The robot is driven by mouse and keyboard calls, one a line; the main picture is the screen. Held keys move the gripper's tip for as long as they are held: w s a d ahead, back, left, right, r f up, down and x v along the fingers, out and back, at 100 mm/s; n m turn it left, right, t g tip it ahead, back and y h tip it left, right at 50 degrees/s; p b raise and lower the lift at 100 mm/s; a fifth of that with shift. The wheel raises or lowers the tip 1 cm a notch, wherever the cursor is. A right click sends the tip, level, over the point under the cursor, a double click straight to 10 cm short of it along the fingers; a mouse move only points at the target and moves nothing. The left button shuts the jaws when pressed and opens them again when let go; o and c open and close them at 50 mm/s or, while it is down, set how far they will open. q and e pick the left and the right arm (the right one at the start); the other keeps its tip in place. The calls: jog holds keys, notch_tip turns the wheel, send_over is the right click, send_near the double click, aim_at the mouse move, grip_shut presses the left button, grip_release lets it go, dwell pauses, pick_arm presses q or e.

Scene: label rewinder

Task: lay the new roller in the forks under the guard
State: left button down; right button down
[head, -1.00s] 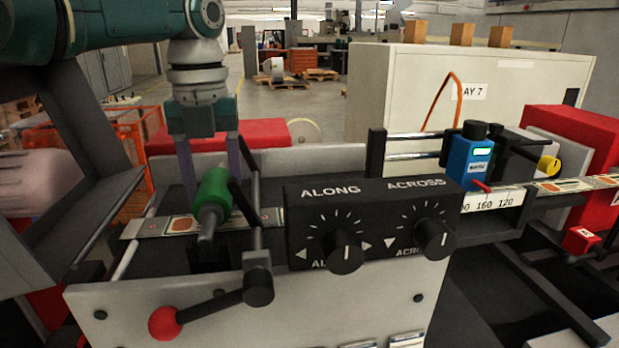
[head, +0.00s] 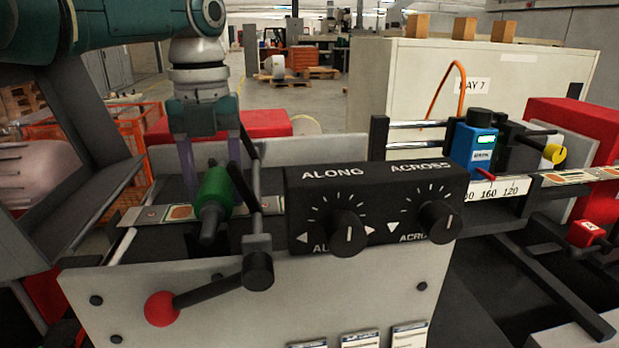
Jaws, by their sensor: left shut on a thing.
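The new roller is green with dark shaft ends (head: 214,192). It sits between the fingers of my left gripper (head: 212,180), which points down and is shut on it. The roller lies above the label strip (head: 150,215), behind the lever with the red ball. The forks are not clearly visible; the dark space under the roller hides them. A dark slanting bar (head: 243,185), perhaps part of the guard, stands just right of the roller. I cannot tell whether the roller touches anything below. My right gripper is not in view.
A black control box (head: 375,210) with two knobs stands close right of the roller. A lever with a red ball (head: 162,309) juts out in front. A blue sensor (head: 474,150) and a red block (head: 588,233) are farther right.

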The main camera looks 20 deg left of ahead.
pick_arm(q)
jog(key=shift+c, duration=0.5)
grip_release()
jog(key=shift+r+p, duration=3.8)
jog(key=shift+r, duration=0.45)
